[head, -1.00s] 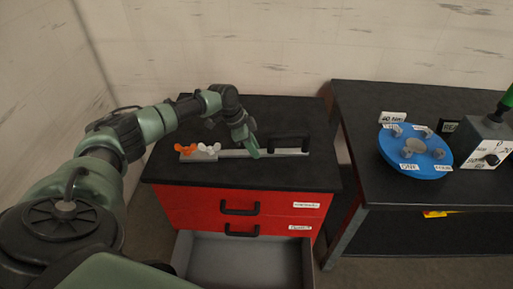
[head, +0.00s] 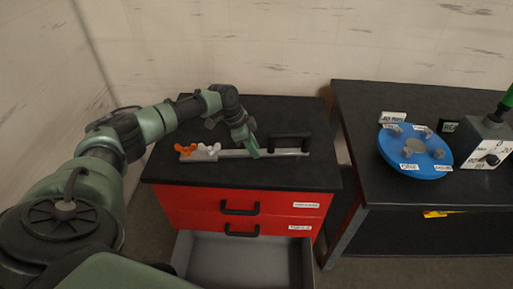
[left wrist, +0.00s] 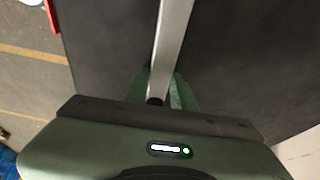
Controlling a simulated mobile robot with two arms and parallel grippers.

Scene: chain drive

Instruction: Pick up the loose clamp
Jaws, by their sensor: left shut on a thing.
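The clamp appears to be the long grey bar (head: 232,154) on the black top of the red drawer cabinet. An orange winged piece (head: 186,149) and a white winged piece (head: 209,150) are at its left end, and a black handle-like part (head: 290,138) is near its right end. My left gripper (head: 252,149) is shut on the bar around its middle. In the left wrist view the bar (left wrist: 173,35) runs up between the green fingers (left wrist: 160,88). I cannot tell whether it is clear of the top. My right gripper is not in view.
The red cabinet (head: 190,207) has an open grey drawer (head: 245,262) below. A black table (head: 350,110) to the right bears a blue round tray (head: 400,168) with several grey parts, and a grey box (head: 480,140). The cabinet top behind the bar is mostly bare.

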